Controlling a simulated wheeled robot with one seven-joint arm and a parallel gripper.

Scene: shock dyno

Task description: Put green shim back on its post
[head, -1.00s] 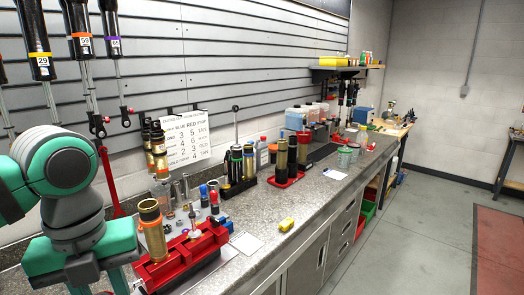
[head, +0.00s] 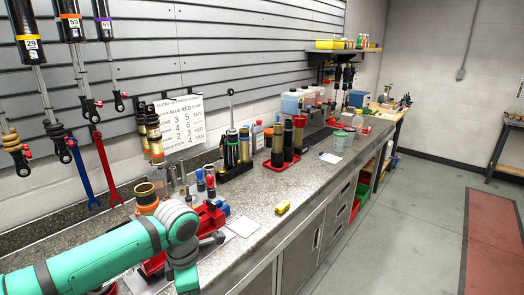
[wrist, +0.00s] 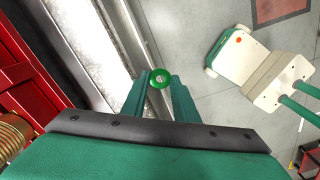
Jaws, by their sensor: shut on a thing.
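The green shim (wrist: 160,79) is a small green ring with a pale centre, held at the fingertips of my gripper (wrist: 160,88) in the wrist view. My gripper is shut on it. Grey floor and the bench edge show behind it, so it is out by the bench's front edge. In the head view my arm covers much of the red fixture (head: 209,216), and my fingertips and the shim are hidden. I cannot make out the shim's post in either view now.
Dark and gold shock bodies stand in a red tray (head: 281,167) farther back. The bench front near the yellow block is clear.

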